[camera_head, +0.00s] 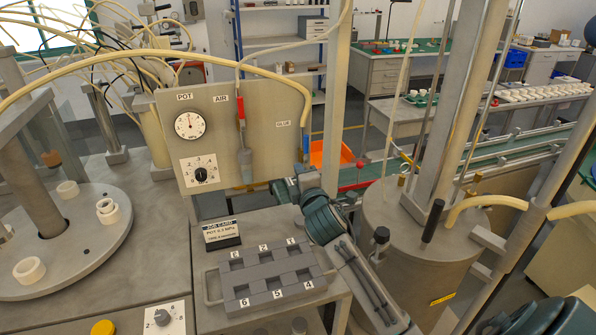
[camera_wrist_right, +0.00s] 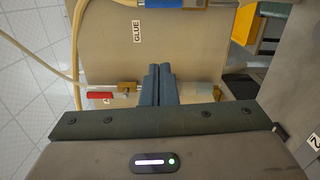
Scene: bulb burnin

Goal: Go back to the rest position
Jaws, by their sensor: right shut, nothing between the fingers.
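My right gripper (camera_head: 275,188) is at the lower right of the upright grey panel (camera_head: 263,110), with its dark teal wrist behind it. In the right wrist view the two fingers (camera_wrist_right: 160,72) are pressed together, with nothing between them. They point toward the panel (camera_wrist_right: 105,45) and overlap the hose fitting with a red part (camera_wrist_right: 100,95) in the picture; I cannot tell the gap. In the head view this red-topped fitting (camera_head: 241,108) hangs on the panel. My left gripper is not in view.
A grey numbered block (camera_head: 266,268) and a job card (camera_head: 221,234) lie on the bench below the wrist. A large grey tank (camera_head: 400,225) with posts stands right of my arm. A round turntable (camera_head: 105,235) is at left. Hoses (camera_head: 130,55) arch over the panel.

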